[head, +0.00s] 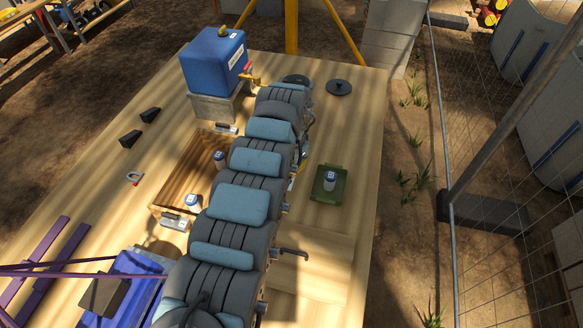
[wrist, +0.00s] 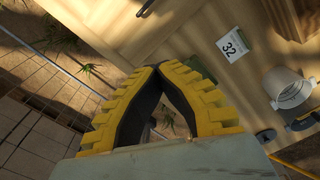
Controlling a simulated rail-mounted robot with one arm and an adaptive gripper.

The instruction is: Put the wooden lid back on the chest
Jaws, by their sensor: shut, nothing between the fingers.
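A flat wooden panel (head: 318,268), seemingly the lid, lies on the table right of my arm in the head view. It has a dark bar handle (head: 293,253). The panel (wrist: 190,18) and handle (wrist: 146,9) also show at the top of the wrist view. The open wooden chest (head: 168,190) is left of my arm, partly hidden by it. Two white jars with blue markings (head: 218,157) (head: 193,203) show inside or at its edge. My gripper (wrist: 160,70) is shut and empty, apart from the panel and handle; my arm mostly hides it in the head view.
A green tray (head: 318,195) with a jar (head: 330,180) sits right of my arm. A blue canister (head: 212,60) stands on a block at the back. Black discs (head: 338,87), wedges (head: 130,138) and a blue crate (head: 125,290) are around. A wire fence (head: 480,110) is at right.

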